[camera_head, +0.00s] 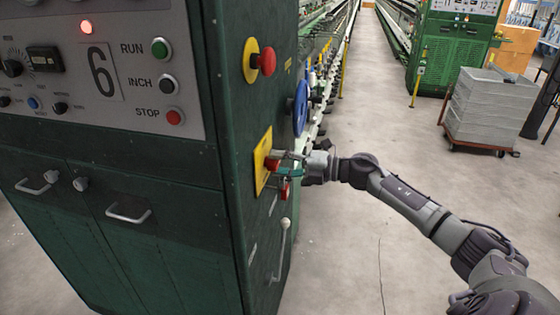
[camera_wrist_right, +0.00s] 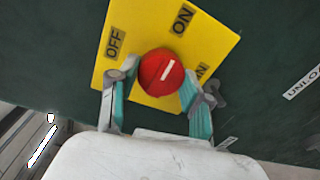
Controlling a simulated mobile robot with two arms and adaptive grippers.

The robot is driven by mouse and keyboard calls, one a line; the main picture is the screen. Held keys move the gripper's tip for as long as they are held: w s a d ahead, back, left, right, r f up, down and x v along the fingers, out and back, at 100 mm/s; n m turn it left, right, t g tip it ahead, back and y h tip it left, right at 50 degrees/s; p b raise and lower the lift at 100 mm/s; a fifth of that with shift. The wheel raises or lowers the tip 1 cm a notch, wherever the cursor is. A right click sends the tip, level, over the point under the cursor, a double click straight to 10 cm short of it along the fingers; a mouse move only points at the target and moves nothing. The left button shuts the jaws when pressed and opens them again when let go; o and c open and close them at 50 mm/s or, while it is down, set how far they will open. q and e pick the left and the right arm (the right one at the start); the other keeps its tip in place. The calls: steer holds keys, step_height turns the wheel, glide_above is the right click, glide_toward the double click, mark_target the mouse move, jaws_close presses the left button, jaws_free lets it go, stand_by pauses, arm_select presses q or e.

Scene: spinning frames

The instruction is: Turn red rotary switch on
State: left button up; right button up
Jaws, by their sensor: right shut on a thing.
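The red rotary switch (camera_wrist_right: 160,70) is a round knob on a yellow plate (camera_wrist_right: 215,45) with ON and OFF labels. In the head view the red switch (camera_head: 269,164) and its yellow plate (camera_head: 263,147) are on the side of the green cabinet. My right gripper (camera_head: 279,163) reaches it from the right. In the right wrist view its fingers are on opposite sides of the knob, shut on it. The knob's white mark slants up and right, roughly toward the ON label (camera_wrist_right: 183,19). Another label at the lower right is partly hidden by a finger. My left gripper is not in view.
A red button on a yellow base (camera_head: 265,62) is above the switch. A blue wheel (camera_head: 300,108) is beyond it, and a white-knobbed lever (camera_head: 284,240) below. The cabinet front (camera_head: 120,160) fills the left. A grey bin cart (camera_head: 488,108) stands at right. The floor between is clear.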

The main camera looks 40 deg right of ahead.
steer(key=shift+r, duration=0.1)
stand_by(0.4)
steer(key=o, duration=1.2)
steer(key=shift+c, duration=0.2)
steer(key=f+v, duration=0.1)
steer(key=v, duration=1.1)
steer(key=shift+r, duration=0.4)
steer(key=shift+w+d, duration=0.1)
